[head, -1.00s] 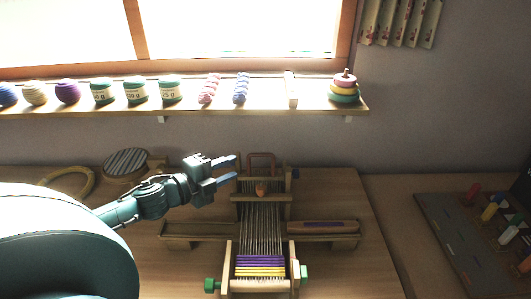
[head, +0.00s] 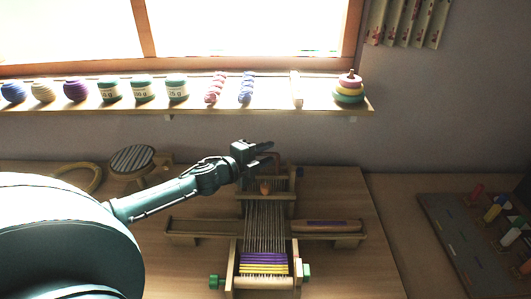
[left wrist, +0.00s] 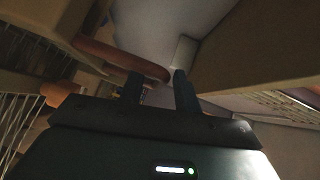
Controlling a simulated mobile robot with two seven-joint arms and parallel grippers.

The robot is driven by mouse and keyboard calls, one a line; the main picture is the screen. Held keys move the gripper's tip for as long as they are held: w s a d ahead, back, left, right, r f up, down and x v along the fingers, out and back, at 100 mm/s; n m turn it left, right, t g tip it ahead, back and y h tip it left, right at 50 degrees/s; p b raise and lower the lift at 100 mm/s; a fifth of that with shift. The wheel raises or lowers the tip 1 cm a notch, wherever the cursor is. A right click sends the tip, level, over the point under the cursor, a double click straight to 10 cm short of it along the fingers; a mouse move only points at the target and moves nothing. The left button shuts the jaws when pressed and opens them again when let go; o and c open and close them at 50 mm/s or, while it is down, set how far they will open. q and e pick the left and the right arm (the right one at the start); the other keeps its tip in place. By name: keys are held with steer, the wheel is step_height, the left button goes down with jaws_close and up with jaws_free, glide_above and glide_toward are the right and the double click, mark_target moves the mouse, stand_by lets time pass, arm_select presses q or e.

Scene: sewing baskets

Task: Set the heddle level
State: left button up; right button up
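The wooden loom (head: 236,262) stands on the table with pale warp threads (head: 264,228) and a purple and yellow woven band (head: 263,263) at its near end. A wooden crosspiece, which looks like the heddle (head: 250,197), spans the threads near the back, with an orange-brown knob (head: 265,188) in front. A reddish-brown handle (head: 285,156) rises behind it, partly hidden by my gripper. My left gripper (head: 270,151) is at the handle's top, its fingers apart. In the left wrist view, the reddish-brown bar (left wrist: 112,54) lies close to the fingertips; contact is unclear. My right gripper is out of view.
A shuttle with purple thread (head: 333,225) lies on the right side rail. A round striped stool-like object (head: 132,158) and a hoop (head: 88,178) lie at the back left.

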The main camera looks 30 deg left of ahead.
arm_select(q)
steer(key=shift+w, duration=0.1)
steer(key=shift+c, duration=0.2)
jaws_close()
stand_by(0.5)
